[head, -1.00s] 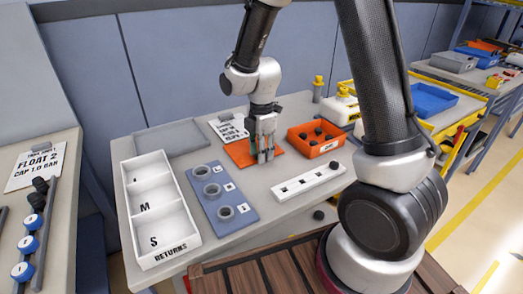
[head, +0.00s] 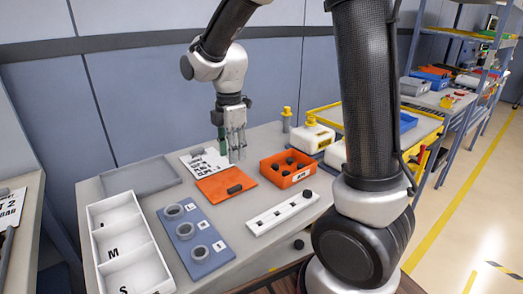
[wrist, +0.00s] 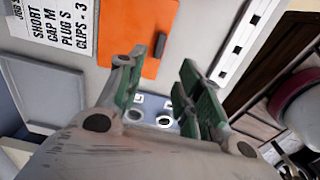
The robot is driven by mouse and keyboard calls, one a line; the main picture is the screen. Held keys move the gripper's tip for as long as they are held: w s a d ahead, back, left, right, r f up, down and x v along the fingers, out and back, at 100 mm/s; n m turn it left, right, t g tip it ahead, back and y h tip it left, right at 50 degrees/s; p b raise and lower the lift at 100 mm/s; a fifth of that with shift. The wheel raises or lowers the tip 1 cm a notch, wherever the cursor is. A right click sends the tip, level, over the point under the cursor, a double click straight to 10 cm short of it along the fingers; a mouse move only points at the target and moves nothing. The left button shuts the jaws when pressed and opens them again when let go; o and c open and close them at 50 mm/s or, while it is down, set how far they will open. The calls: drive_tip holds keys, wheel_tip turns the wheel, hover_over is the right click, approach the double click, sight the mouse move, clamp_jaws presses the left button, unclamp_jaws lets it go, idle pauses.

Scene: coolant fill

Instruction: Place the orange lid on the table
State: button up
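The orange lid (head: 212,186) lies flat on the grey table (head: 232,250), beside the orange bin (head: 287,168). Its dark bar handle (head: 235,188) is on top and uncovered. In the wrist view the lid (wrist: 128,35) and its handle (wrist: 161,45) show beyond my fingertips. My gripper (head: 237,158) is above the lid, apart from it. In the wrist view its green-padded fingers (wrist: 162,60) are spread with nothing between them.
A blue-grey board with rings (head: 196,240), a white divided tray (head: 128,238) and a grey tray (head: 140,178) stand left. A white slotted strip (head: 282,212) lies right. The bin holds dark pieces. Yellow-capped containers stand behind.

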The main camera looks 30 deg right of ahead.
drive_tip(key=s+d+r+m+t, duration=0.2)
drive_tip(key=s+d+r+m, duration=0.3)
drive_tip(key=s+m, duration=0.5)
drive_tip(key=s+d+r+m+t, duration=0.2)
drive_tip(key=s+d+r+m, duration=0.4)
drive_tip(key=s+d+m, duration=0.2)
drive_tip(key=s+m, duration=0.2)
drive_tip(key=shift+s+d, duration=0.3)
drive_tip(key=shift+d, duration=0.1)
